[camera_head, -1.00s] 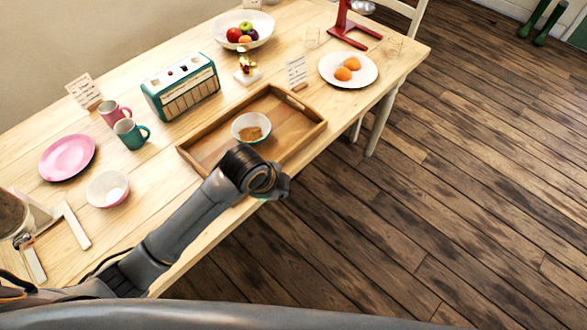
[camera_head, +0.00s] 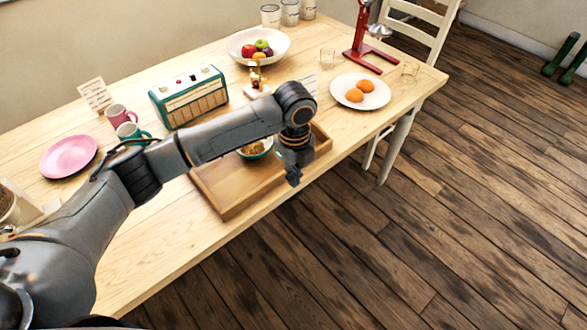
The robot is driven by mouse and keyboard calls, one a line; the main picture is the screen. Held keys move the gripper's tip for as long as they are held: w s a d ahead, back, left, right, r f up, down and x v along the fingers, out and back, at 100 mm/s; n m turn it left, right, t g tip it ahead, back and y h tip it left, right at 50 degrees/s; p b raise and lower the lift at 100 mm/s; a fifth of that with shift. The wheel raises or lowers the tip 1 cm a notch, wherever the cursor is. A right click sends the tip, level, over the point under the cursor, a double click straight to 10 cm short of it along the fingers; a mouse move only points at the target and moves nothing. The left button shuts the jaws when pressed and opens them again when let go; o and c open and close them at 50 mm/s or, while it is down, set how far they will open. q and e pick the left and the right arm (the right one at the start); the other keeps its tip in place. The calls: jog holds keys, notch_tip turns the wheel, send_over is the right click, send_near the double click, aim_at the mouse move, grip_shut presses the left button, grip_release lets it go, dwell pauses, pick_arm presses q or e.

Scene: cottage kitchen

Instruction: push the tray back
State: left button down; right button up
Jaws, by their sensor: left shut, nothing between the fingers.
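The wooden tray (camera_head: 224,190) lies on the table near its front edge, partly hidden behind my left arm. A small bowl (camera_head: 269,152) with brown food stands in the tray, its upper part hidden by the arm. My left gripper (camera_head: 293,181) points down at the front right part of the tray, in front of the bowl in the picture. It is shut and empty. I cannot tell whether it touches the tray's front rim. My right gripper is out of view.
A white plate with orange items (camera_head: 372,101) is to the right. A pink plate (camera_head: 69,156) is at left. Bare table (camera_head: 165,225) lies front left.

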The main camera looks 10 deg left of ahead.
aim_at(266, 168)
pick_arm(q)
notch_tip(266, 168, down, 6)
jog(key=shift+r, duration=0.1)
jog(key=w+a+p, duration=0.1)
jog(key=w+a, duration=0.1)
jog(key=shift+a+r, duration=0.1)
jog(key=shift+a, duration=0.2)
jog(key=shift+w+a, duration=0.2)
jog(key=shift+a, duration=0.05)
jog(key=shift+w+a, duration=0.1)
jog(key=w+a, duration=0.1)
jog(key=a, duration=0.1)
jog(key=w+a+b, duration=0.1)
jog(key=w+a, duration=0.2)
jog(key=a, duration=0.1)
jog(key=shift+w, duration=0.4)
